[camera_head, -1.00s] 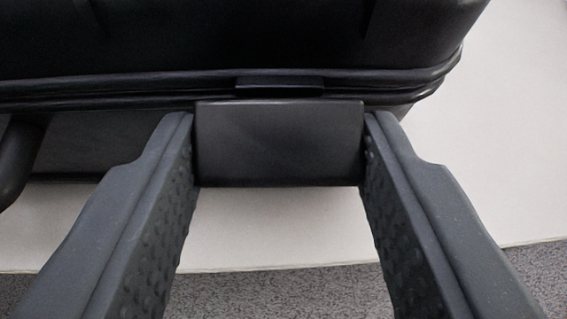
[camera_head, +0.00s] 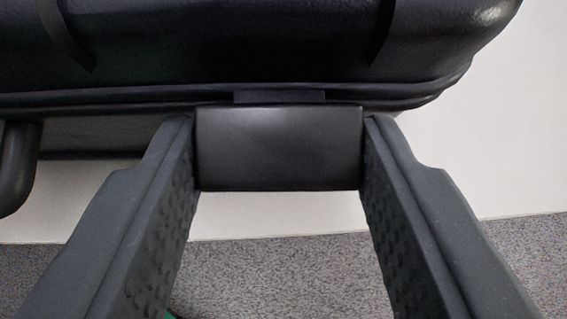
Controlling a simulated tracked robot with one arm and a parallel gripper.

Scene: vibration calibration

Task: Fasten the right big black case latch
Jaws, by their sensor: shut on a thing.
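The big black case (camera_head: 240,40) fills the top of the view, with its lid above a ridged seam. The right latch (camera_head: 278,148) is a dark, flat rectangular plate in the middle, just below the seam. A small catch tab (camera_head: 280,97) shows on the seam right above the latch's top edge. My gripper (camera_head: 278,150) has one finger on each side of the latch and is shut on its left and right edges. The latch's back side and hinge are hidden.
The case's handle (camera_head: 18,165) is at the left edge. The case rests on a white table (camera_head: 490,175). The table's front edge runs below the latch, with grey carpet (camera_head: 260,275) beyond. A small green thing (camera_head: 172,314) shows at the bottom.

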